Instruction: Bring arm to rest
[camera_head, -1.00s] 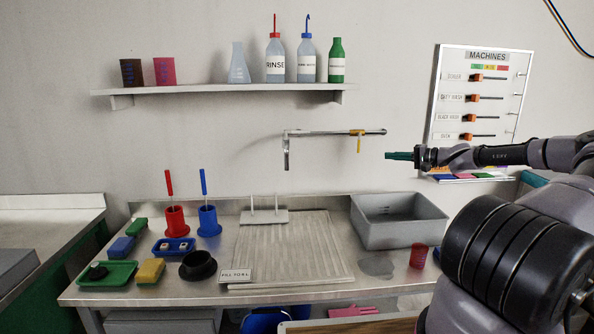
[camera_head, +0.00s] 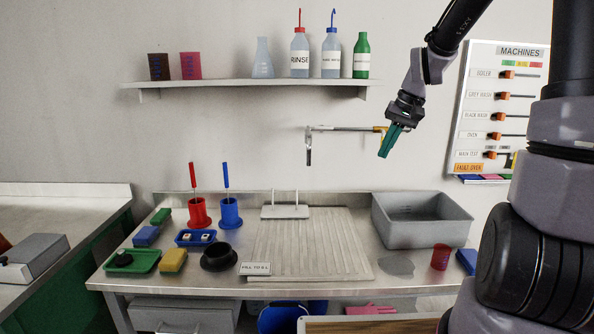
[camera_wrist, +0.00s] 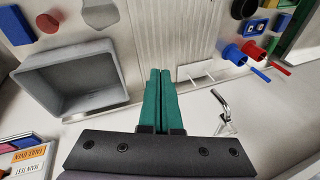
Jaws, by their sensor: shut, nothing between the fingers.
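My gripper (camera_head: 391,141) hangs in the air in front of the wall, to the right of the tap and above the back of the bench. Its green fingers point down and slightly left. They are closed together with nothing between them. In the wrist view the gripper (camera_wrist: 161,75) shows its two green fingers side by side and touching. My arm comes down to it from the top right of the head view.
The tap (camera_head: 345,128) is close to the left of my gripper. A grey basin (camera_head: 422,226) stands below. The machines board (camera_head: 498,110) is on the wall to the right. A shelf with bottles (camera_head: 250,83) is to the left. Air above the bench is clear.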

